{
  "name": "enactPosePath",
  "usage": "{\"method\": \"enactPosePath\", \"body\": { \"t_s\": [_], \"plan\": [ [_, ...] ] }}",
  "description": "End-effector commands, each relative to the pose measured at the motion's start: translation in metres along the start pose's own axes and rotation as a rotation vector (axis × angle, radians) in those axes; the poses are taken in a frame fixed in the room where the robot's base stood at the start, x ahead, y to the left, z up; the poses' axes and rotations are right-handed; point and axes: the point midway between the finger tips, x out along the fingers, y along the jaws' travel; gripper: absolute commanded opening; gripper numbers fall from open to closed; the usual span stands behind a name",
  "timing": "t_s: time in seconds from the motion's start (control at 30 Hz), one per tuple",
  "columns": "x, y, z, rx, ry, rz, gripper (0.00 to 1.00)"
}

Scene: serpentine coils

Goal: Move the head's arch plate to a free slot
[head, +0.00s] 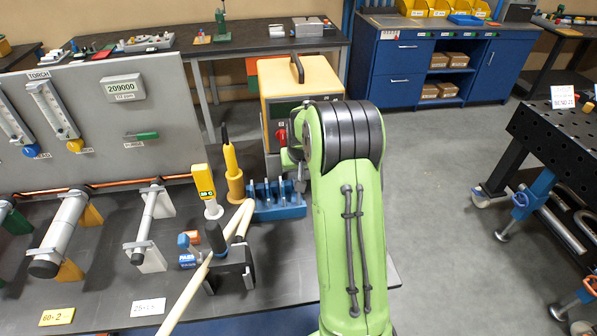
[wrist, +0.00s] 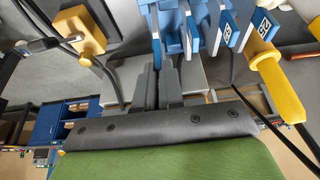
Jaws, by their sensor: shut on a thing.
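My gripper (wrist: 158,72) shows in the wrist view as two dark grey fingers close together at the blue slotted rack (wrist: 190,40). It is shut on a thin plate, apparently the arch plate, mostly hidden between the fingers; I cannot tell if the plate is seated in a slot. Other plates with labelled ends (wrist: 228,32) stand in the rack right of the fingers. In the head view the rack (head: 278,208) stands on the dark bench just left of my green arm, which hides most of the gripper. A dark weld head (head: 231,268) with a pale hose stands in front of the rack.
A yellow-handled tool (head: 233,172) stands close behind the rack's left end. A yellow power unit (head: 300,80) is behind it. A grey gauge panel (head: 110,120) and clamped tubes (head: 148,222) are to the left. Open floor (head: 440,200) lies to the right.

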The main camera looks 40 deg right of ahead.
Motion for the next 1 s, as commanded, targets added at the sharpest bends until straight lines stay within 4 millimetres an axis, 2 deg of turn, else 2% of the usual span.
{"method": "enactPosePath", "body": {
  "t_s": [0.5, 1.0],
  "plan": [
    [0.015, 0.000, 0.006, 0.000, 0.000, 0.000, 0.00],
    [0.020, 0.000, 0.008, 0.000, 0.001, 0.000, 0.00]
  ]
}}
